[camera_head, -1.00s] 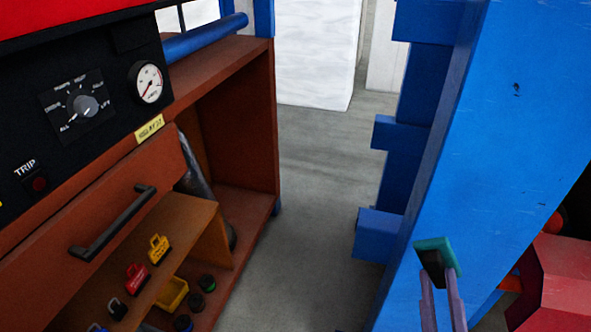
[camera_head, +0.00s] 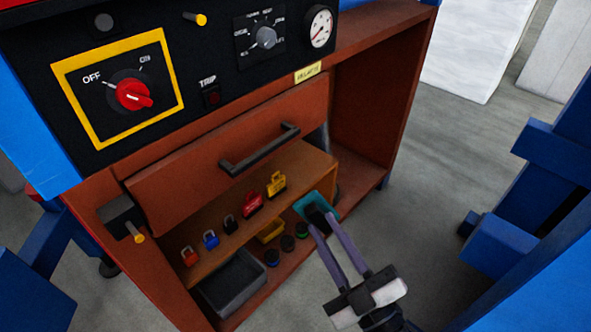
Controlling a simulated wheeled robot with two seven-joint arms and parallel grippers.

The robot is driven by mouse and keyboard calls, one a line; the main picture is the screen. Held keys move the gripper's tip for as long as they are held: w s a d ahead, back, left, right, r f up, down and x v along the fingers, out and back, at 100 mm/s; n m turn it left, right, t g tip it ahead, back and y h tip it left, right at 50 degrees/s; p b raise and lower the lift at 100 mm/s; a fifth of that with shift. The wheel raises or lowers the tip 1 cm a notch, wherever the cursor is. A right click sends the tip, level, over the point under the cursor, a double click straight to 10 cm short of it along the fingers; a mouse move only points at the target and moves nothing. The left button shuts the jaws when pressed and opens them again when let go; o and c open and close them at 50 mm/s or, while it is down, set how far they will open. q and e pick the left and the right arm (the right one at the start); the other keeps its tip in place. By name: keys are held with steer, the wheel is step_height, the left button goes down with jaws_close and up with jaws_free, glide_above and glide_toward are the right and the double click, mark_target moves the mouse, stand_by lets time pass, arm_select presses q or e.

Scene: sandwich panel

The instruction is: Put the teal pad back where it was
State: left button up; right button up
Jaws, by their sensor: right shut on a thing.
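The teal pad (camera_head: 309,205) is small and flat with a dark part on it. My right gripper (camera_head: 318,220) is shut on it. It holds the pad in front of the cabinet's open lower bay, near the right end of the padlock shelf (camera_head: 213,256). From this angle I cannot tell whether the pad touches anything. The gripper's fingers hide part of it. My left gripper is not in view.
Several coloured padlocks, among them a red one (camera_head: 252,204), stand on the shelf. Below are a grey bin (camera_head: 234,284), a yellow tray (camera_head: 271,232) and dark round pieces. A drawer handle (camera_head: 260,150) juts out above. Open floor (camera_head: 440,170) lies to the right.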

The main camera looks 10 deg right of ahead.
steer(key=w+a+f+n+g+y, duration=0.45)
steer(key=a+f+g, duration=0.35)
steer(key=a+f, duration=0.2)
steer(key=w+d+f+m+g+h, duration=0.1)
steer(key=w+f+g, duration=0.15)
steer(key=f, duration=0.35)
steer(key=w+d+f+m+g+h, duration=0.1)
steer(key=w+f+g+h, duration=0.15)
steer(key=f, duration=0.35)
steer(key=w+d+f+m+h, duration=0.1)
steer(key=w+d+m, duration=0.1)
steer(key=d, duration=0.7)
steer(key=w+d+f+m+h, duration=0.2)
steer(key=w+d, duration=0.3)
steer(key=d, duration=0.5)
steer(key=w+d+f+m+g+h, duration=0.1)
steer(key=w+d+m, duration=0.3)
steer(key=d, duration=0.5)
steer(key=shift+w+d+f+h, duration=0.2)
steer(key=shift+d+f+h, duration=0.05)
steer(key=shift+f+h, duration=0.35)
steer(key=shift+r, duration=0.1)
